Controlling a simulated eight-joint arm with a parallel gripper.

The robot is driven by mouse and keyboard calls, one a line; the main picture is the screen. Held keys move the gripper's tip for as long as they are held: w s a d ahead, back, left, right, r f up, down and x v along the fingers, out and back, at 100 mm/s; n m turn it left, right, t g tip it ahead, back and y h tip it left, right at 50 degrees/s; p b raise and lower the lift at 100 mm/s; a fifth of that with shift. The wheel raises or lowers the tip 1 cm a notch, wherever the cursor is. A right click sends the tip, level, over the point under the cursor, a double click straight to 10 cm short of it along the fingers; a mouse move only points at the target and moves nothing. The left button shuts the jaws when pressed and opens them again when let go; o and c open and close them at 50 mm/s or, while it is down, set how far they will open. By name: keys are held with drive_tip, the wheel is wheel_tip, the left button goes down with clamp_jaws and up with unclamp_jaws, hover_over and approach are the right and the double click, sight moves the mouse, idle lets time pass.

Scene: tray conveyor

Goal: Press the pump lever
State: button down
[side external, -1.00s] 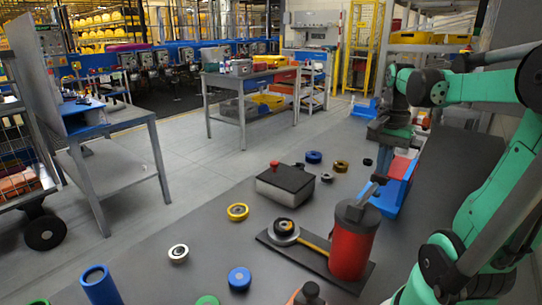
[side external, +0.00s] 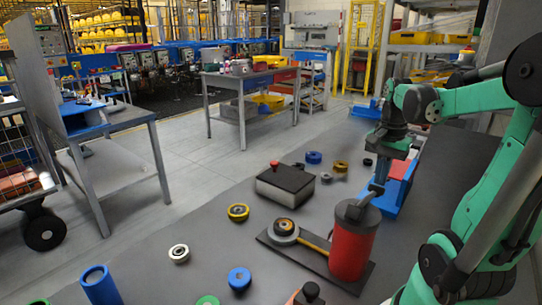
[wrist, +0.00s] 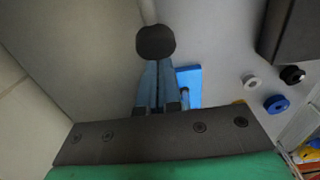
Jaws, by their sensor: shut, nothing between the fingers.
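The pump shows in the side external view as an upright red cylinder (side external: 351,250) with a dark grey cap (side external: 357,212) on a dark base plate (side external: 290,250). My gripper (side external: 373,192) points down just above the far right of the cap. In the wrist view my gripper (wrist: 157,70) has its blue-grey fingers together, with nothing between them. A dark rounded knob (wrist: 155,42) with a pale rod (wrist: 148,12) lies just past the fingertips; it appears to be the pump lever's end. I cannot tell whether the fingers touch it.
A stack of discs (side external: 284,229) and a yellow bar (side external: 314,241) share the base plate. A black-topped box (side external: 286,183) with a red button stands behind. A blue tray (side external: 396,196) is right of the cylinder. Several loose rings, including a blue one (side external: 239,279), lie on the table.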

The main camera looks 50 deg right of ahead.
drive_tip(key=d+r, duration=0.7)
drive_tip(key=r, duration=0.5)
idle(0.5)
drive_tip(key=w+a+f+n+t+h, duration=0.2)
drive_tip(key=w+a+f+n, duration=0.2)
drive_tip(key=w+a+n, duration=0.45)
drive_tip(key=w+a+f+n+t+y, duration=0.1)
drive_tip(key=a+f+n, duration=0.3)
drive_tip(key=a, duration=0.6)
drive_tip(key=w+a+f+n+t+y, duration=0.1)
drive_tip(key=a+f+n+t, duration=0.2)
drive_tip(key=a, duration=0.7)
drive_tip(key=shift+f+n+t, duration=0.4)
drive_tip(key=shift+n+t, duration=0.2)
drive_tip(key=shift+n, duration=0.65)
drive_tip(key=shift+w+d, duration=0.1)
